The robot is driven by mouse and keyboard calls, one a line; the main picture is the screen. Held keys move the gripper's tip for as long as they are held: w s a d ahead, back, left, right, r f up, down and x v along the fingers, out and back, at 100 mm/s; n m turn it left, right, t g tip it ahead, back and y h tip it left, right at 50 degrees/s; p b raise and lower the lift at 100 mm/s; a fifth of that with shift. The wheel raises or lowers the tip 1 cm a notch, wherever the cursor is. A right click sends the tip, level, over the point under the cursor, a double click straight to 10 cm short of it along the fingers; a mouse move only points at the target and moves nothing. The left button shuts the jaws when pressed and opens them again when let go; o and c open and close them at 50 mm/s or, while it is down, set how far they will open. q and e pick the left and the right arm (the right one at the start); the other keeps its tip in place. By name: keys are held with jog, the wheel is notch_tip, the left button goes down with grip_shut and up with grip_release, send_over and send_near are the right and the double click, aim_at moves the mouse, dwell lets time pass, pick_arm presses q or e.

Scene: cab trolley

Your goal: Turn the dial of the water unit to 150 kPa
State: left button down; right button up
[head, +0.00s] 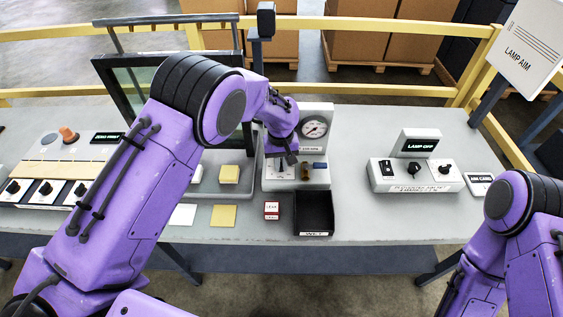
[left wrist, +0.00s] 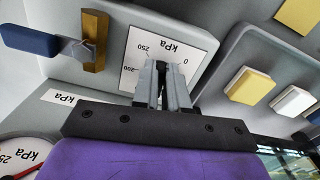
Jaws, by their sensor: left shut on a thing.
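The water unit (head: 318,184) is a pale grey box on the table, with a round white gauge (head: 315,128) on its upright back panel. My left gripper (head: 289,160) reaches down to the unit's front left part. In the left wrist view my left gripper (left wrist: 163,80) is shut on the dial's dark knob, which is mostly hidden between the fingers. The gauge (left wrist: 22,160) is partly in the left wrist view with a red needle. My right gripper is out of view.
A brass valve (left wrist: 95,40) with a blue lever (left wrist: 30,40) is close beside the dial. A dark open bin (head: 314,222) stands in front of the unit. A lamp box (head: 416,176) stands at right, a tray with yellow and white blocks at left.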

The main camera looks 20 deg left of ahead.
pick_arm(q)
jog(key=m+p, duration=0.1)
jog(key=m, duration=0.1)
jog(key=shift+a+r+m, duration=0.1)
jog(key=shift+m, duration=0.3)
jog(key=shift+a+m+p, duration=0.15)
jog(key=shift+m, duration=0.8)
jog(key=shift+a+m+p, duration=0.1)
jog(key=shift+m+p, duration=0.05)
jog(key=shift+m, duration=0.8)
jog(key=c, duration=1.2)
grip_release()
jog(key=shift+o, duration=0.2)
notch_tip(320, 180, up, 10)
jog(key=b, duration=0.2)
jog(key=shift+r, duration=0.25)
